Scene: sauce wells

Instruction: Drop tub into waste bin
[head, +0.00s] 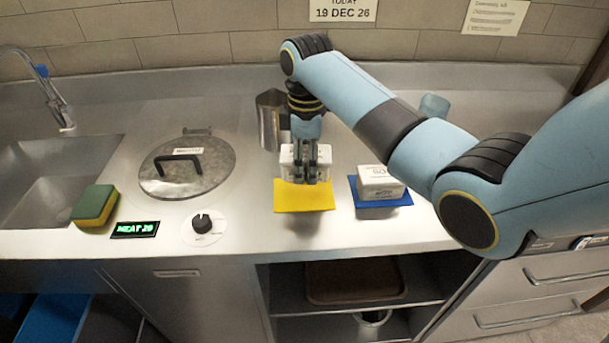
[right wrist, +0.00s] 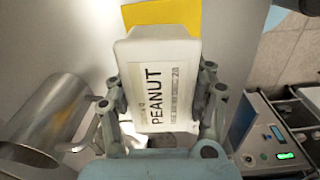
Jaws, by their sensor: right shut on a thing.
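A white tub labelled PEANUT (right wrist: 165,85) is between the fingers of my right gripper (head: 312,180), which is shut on it. In the head view the held tub (head: 289,160) shows just behind and above the yellow mat (head: 304,198); I cannot tell if it touches the mat. The yellow mat also shows in the right wrist view (right wrist: 165,14). A second white tub (head: 380,182) sits on the blue mat (head: 375,204) to the right. No waste bin is clearly identifiable; a blue shape (head: 50,320) shows low at the left. My left gripper is out of view.
A metal jug (head: 270,120) stands close behind the held tub. To the left are a round lidded well (head: 187,168), a knob (head: 203,223), a display (head: 135,230), a sponge (head: 95,205) and a sink (head: 55,175). An open shelf below holds a brown tray (head: 353,281).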

